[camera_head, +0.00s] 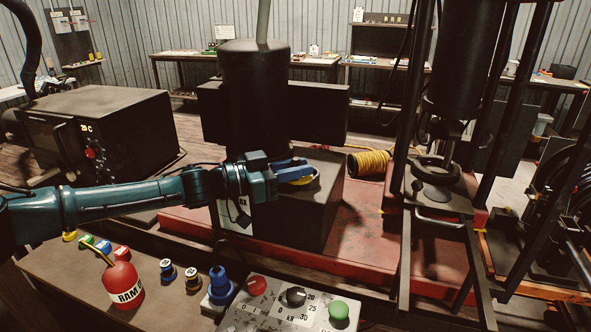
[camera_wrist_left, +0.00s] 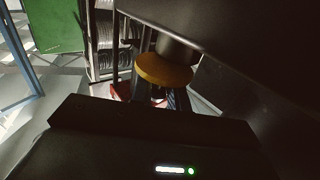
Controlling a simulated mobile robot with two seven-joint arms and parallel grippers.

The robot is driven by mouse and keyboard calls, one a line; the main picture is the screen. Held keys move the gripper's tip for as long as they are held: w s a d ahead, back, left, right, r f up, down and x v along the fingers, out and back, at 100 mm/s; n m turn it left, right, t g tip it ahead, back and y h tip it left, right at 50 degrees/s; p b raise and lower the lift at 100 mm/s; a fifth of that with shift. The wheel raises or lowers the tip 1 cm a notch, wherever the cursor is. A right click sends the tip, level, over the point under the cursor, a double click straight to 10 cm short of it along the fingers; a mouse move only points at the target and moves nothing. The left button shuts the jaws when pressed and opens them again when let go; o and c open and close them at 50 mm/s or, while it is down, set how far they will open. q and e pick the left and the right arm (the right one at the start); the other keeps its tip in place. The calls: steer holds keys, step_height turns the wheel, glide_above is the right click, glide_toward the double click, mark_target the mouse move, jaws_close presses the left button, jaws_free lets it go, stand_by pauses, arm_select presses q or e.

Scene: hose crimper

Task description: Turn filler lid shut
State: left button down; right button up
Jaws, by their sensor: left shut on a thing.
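The filler lid (camera_head: 308,184) is a round yellow cap on top of the black box-shaped tank (camera_head: 318,215). In the left wrist view the lid (camera_wrist_left: 164,69) shows as a yellow-orange disc beside a dark cylinder. My left gripper (camera_head: 303,170) reaches in from the left, with its blue fingers over the lid, and is shut on it. The fingers hide part of the lid in the head view. Whether the lid sits fully down or tilted on its neck cannot be told. My right gripper is not in view.
A black cylinder (camera_head: 255,95) stands right behind my left gripper. A control panel (camera_head: 290,307), a red oil can (camera_head: 122,283) and small dies (camera_head: 168,271) are in front.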

arm_select(q)
steer(key=shift+w+r+m+g+h, duration=0.1)
steer(key=shift+w+m+g+h, duration=0.15)
steer(key=shift+m+g, duration=0.4)
steer(key=shift+w+r+m+g+h, duration=0.1)
steer(key=shift+w+m+g+h, duration=0.25)
steer(key=shift+g, duration=0.5)
steer(key=shift+s+d+m+g, duration=0.1)
steer(key=shift+m+g, duration=0.2)
steer(key=shift+g, duration=0.1)
steer(key=c, duration=1.5)
jaws_free()
steer(key=shift+f, duration=0.1)
steer(key=shift+o, duration=0.2)
steer(key=s+a+b, duration=0.2)
steer(key=a, duration=1.1)
steer(key=shift+s+b, duration=0.2)
steer(key=shift+b, duration=0.2)
steer(key=shift+o, duration=0.3)
